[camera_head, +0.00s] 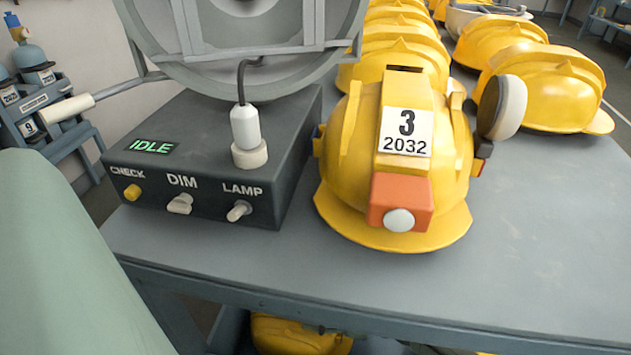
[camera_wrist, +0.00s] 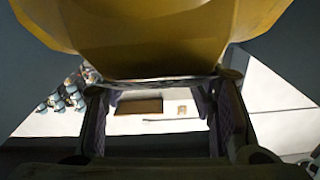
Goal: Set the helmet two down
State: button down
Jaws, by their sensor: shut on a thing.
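A yellow helmet (camera_wrist: 150,35) fills the top of the wrist view. My gripper (camera_wrist: 160,85) is shut on it; the two dark fingers reach up to its lower edge. No number shows on this held helmet, so I cannot tell which one it is. My gripper is not seen in the head view. There, a yellow helmet (camera_head: 345,150) labelled 3 and 2032, with an orange lamp on its front, rests on the grey table (camera_head: 540,240), right of the control box.
A dark control box (camera_head: 185,200) reading IDLE, with a large round grey device (camera_head: 270,50) above it, stands on the left of the table. Several yellow helmets (camera_head: 545,85) fill the back. The table's front right is clear. Another yellow helmet (camera_head: 290,335) sits below the table.

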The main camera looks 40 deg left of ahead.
jog(key=c, duration=0.7)
grip_release()
jog(key=shift+b+v, duration=1.15)
jog(key=shift+v, duration=2.6)
